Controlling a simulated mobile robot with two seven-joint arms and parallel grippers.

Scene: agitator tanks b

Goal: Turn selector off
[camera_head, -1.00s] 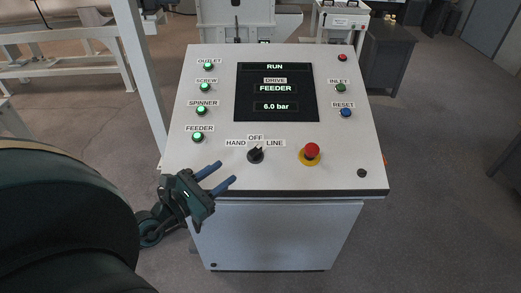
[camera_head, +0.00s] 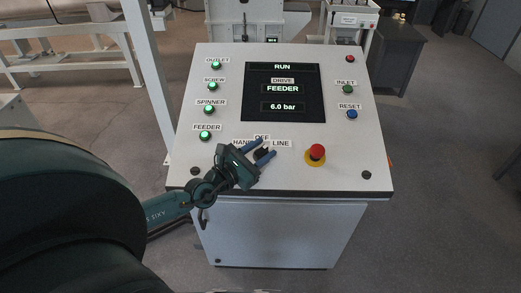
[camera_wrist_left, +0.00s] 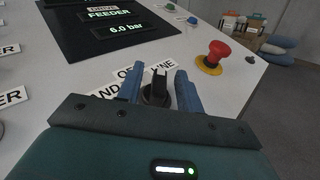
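The black selector knob (camera_wrist_left: 156,90) sits on the sloped white panel below the labels HAND, OFF and LINE. In the head view the selector (camera_head: 261,153) is partly hidden by my left gripper (camera_head: 265,150). In the left wrist view the blue fingers of my left gripper (camera_wrist_left: 160,88) stand on either side of the knob, with a gap showing between each finger and the knob. The gripper is open. The knob's pointer appears to stand up toward the OFF and LINE labels; its exact setting is hard to tell. My right gripper is not in view.
A red emergency stop (camera_head: 316,154) on a yellow base sits right of the selector. The screen (camera_head: 283,92) reads RUN, FEEDER, 6.0 bar. Lit green buttons (camera_head: 205,135) line the left side; a blue RESET button (camera_head: 352,114) is at the right.

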